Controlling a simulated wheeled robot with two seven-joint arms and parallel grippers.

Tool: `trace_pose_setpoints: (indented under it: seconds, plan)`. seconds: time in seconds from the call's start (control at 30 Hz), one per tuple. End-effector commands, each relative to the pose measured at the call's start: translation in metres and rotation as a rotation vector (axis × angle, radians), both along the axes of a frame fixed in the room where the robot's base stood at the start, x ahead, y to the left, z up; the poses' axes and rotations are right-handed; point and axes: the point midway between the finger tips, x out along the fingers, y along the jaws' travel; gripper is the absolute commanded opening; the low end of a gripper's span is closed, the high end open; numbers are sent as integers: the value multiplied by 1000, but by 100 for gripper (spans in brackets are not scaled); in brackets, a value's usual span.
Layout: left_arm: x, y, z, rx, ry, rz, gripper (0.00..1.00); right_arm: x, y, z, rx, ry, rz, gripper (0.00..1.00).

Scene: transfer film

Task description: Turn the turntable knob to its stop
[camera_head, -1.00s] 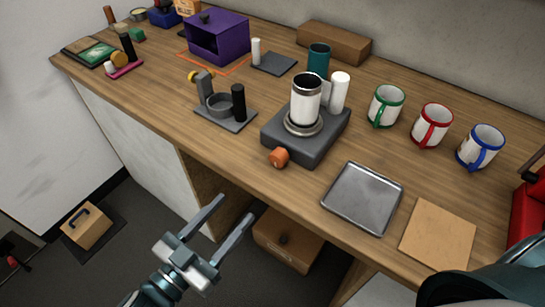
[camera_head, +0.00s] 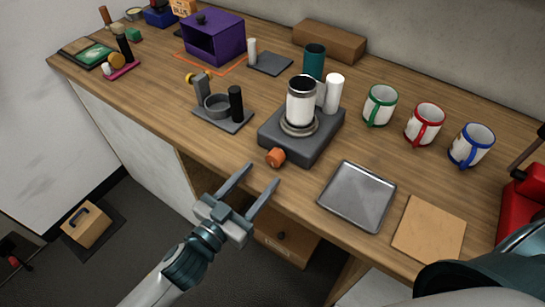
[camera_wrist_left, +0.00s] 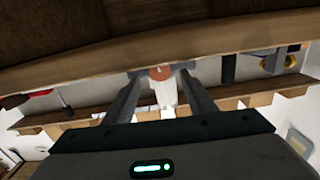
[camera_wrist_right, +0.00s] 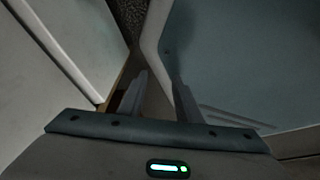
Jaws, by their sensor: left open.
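The turntable (camera_head: 301,139) is a dark grey square base on the wooden counter. A silver ring on it holds a white mug with a dark rim (camera_head: 301,103). The orange knob (camera_head: 275,157) sticks out of the base's front corner; it also shows in the left wrist view (camera_wrist_left: 160,72), between the fingers. My left gripper (camera_head: 264,172) is open and empty, its fingertips just short of the knob at the counter's front edge, apparently not touching it. My right gripper (camera_wrist_right: 158,85) shows only in its wrist view, with its fingers apart and nothing seen between them.
A metal tray (camera_head: 357,195) and a tan board (camera_head: 429,230) lie right of the turntable. Green, red and blue rimmed mugs (camera_head: 424,124) stand behind. A grey fixture with a black cylinder (camera_head: 236,103) stands left. The counter's front edge is close to my left gripper.

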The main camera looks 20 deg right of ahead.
Motion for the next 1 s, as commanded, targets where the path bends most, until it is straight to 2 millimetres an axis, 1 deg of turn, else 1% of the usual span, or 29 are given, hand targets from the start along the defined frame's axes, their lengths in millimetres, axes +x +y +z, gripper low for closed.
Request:
trace_pose_setpoints:
  seconds: [0.03,0.2,0.4,0.57,0.83,0.87,0.9,0.97,1.0]
  plan:
    - [6,-9,3,-1,-2,-1,51,-4,-4,2,-6,13,-1,31]
    - [23,-31,2,0,-1,-1,51,-20,-13,1,-22,61,-4,31]
    - [36,-47,1,-1,1,0,51,-42,-22,-1,-35,105,-8,31]
    - [40,-52,0,1,1,-1,51,-52,-25,-2,-40,122,-9,31]
    - [41,-53,0,0,0,-1,51,-52,-25,-2,-40,123,-8,31]
    - [41,-53,0,0,0,-1,46,-52,-25,-2,-40,123,-8,31]
    - [41,-53,0,0,0,-1,37,-51,-24,-2,-41,122,-7,31]
    - [41,-52,0,0,0,-1,22,-51,-24,-2,-39,121,-6,31]
    - [41,-52,0,0,0,-1,13,-51,-24,-2,-40,121,-5,31]
